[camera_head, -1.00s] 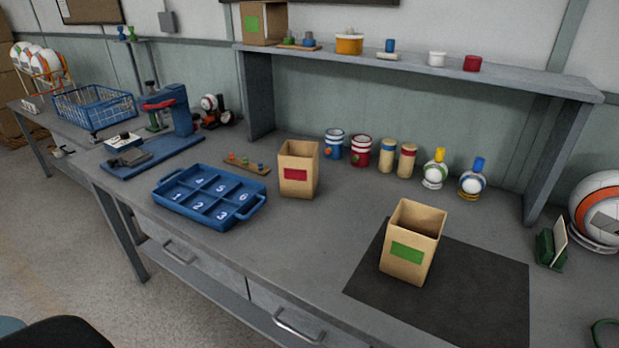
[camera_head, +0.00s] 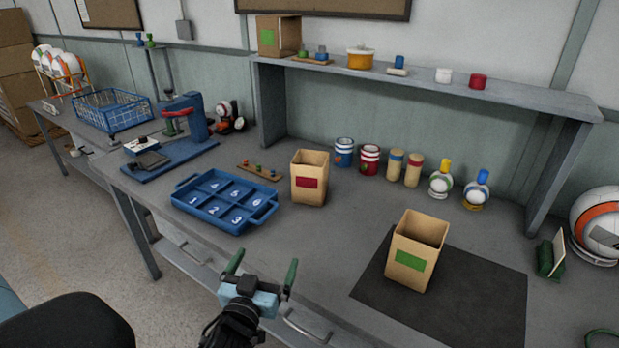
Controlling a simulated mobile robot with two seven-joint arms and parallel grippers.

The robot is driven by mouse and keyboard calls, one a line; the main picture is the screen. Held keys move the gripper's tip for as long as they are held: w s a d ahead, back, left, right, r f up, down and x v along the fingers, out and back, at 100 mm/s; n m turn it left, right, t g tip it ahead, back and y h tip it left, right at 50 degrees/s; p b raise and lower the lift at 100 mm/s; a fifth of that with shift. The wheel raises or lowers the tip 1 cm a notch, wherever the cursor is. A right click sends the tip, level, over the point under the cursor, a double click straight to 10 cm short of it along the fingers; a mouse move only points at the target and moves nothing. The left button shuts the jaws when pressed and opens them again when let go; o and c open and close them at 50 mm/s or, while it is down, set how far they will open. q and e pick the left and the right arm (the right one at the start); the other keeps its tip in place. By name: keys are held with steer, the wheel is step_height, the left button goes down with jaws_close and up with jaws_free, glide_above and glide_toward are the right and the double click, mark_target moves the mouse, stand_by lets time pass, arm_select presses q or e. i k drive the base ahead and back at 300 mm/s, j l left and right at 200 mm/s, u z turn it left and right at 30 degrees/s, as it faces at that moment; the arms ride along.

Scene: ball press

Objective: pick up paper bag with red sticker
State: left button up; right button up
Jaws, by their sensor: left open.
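The paper bag with the red sticker (camera_head: 309,191) stands upright and open-topped on the workbench, just right of the blue numbered tray. Its red sticker faces the front. My left gripper (camera_head: 262,268) is at the front edge of the bench, below and in front of that bag and apart from it. Its two green-tipped fingers are spread, with nothing between them. My right gripper does not show. A second paper bag, with a green sticker (camera_head: 413,262), stands on the dark mat to the right.
The blue tray (camera_head: 194,206) lies close to the bag's left. Several cans and bottles, including a red-and-white can (camera_head: 369,160), stand behind it. A raised shelf (camera_head: 420,83) spans the back. Bare bench lies between the bag and the dark mat (camera_head: 480,290).

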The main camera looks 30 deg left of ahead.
mark_target(308, 168)
steer(key=i+j, duration=0.2)
steer(key=i, duration=0.25)
steer(key=i+j, duration=0.2)
steer(key=i, duration=0.3)
